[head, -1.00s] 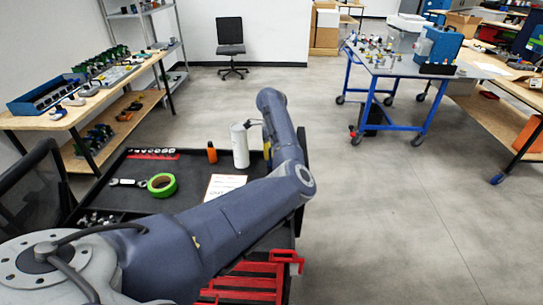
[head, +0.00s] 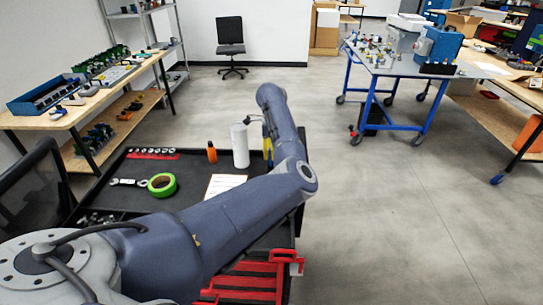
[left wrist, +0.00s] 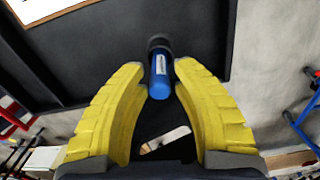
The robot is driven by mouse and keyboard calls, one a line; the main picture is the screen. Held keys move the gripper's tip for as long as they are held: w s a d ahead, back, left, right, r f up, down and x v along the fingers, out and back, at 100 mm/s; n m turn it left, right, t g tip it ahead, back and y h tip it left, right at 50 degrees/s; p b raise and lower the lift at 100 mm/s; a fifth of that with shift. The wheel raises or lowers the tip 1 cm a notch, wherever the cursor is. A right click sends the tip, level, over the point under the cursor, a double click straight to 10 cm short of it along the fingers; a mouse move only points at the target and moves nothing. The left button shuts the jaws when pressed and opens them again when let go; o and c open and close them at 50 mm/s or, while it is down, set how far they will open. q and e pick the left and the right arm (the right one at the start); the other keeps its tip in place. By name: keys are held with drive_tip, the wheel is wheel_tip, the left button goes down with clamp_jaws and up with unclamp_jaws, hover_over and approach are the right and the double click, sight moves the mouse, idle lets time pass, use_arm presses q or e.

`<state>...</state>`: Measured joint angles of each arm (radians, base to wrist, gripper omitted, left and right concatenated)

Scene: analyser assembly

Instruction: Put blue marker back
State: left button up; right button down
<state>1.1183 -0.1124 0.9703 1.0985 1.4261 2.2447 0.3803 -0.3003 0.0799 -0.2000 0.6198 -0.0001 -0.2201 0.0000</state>
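The blue marker (left wrist: 160,80) shows in the left wrist view, with a blue body and a dark end away from me. It is between the tips of my left gripper (left wrist: 160,78). The two yellow fingers are spread, and a narrow gap seems to show on each side of the marker. In the head view my left gripper (head: 268,150) is mostly hidden behind my arm, with only a bit of yellow showing at the right side of the dark cart top (head: 135,195). I cannot make out the marker there. My right gripper is not in view.
A white cylinder (head: 240,146) and an orange bottle (head: 211,153) stand on the cart left of my gripper. Green tape (head: 162,185), a wrench (head: 127,182) and a paper sheet (head: 222,186) lie nearer. A pale slim object (left wrist: 165,140) shows between the fingers.

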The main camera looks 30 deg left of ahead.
use_arm(q)
wheel_tip(320, 180, up, 10)
drive_tip(key=shift+r, duration=0.25)
idle(0.3)
